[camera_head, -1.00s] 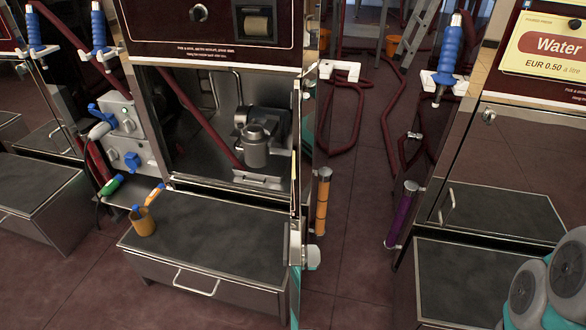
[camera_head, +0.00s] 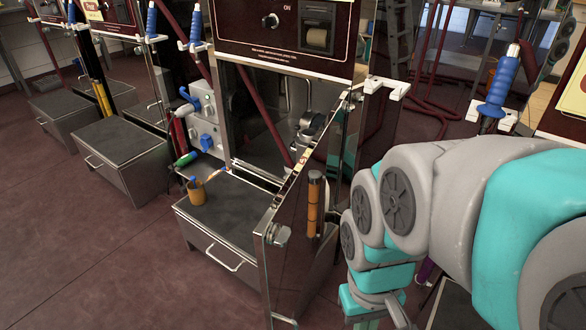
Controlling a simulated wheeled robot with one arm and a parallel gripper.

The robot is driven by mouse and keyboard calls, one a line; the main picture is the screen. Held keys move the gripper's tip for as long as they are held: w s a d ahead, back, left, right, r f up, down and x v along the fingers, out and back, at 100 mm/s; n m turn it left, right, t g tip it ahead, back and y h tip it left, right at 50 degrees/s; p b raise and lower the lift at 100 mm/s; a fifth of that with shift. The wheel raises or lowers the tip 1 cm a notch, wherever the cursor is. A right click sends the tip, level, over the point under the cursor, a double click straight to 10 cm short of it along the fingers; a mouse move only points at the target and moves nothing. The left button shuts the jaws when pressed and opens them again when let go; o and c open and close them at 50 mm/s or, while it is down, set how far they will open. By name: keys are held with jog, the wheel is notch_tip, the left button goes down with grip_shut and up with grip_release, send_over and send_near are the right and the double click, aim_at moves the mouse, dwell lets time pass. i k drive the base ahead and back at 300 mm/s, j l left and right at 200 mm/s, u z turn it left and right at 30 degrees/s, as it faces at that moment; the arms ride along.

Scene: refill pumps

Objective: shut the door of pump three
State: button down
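The pump in the middle (camera_head: 280,35) has its door (camera_head: 290,262) standing open, swung out from the right side of the bay toward me. The door is a mirror-like metal panel, seen at a steep angle, with a round metal knob (camera_head: 278,236) near its free edge. No pump number is readable. My gripper (camera_head: 385,322) is at the bottom edge, to the right of the door, mostly cut off by the frame. Its fingertips are hidden, so I cannot tell whether it is open, or whether it touches the door.
Another step box (camera_head: 120,145) is at left. Open floor (camera_head: 100,260) lies at front left.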

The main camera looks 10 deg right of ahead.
aim_at(305, 203)
jog(key=k+j+u, duration=0.15)
jog(key=k+j, duration=0.25)
jog(key=k+j+u, duration=0.1)
jog(key=k+j, duration=0.3)
jog(key=j, duration=0.2)
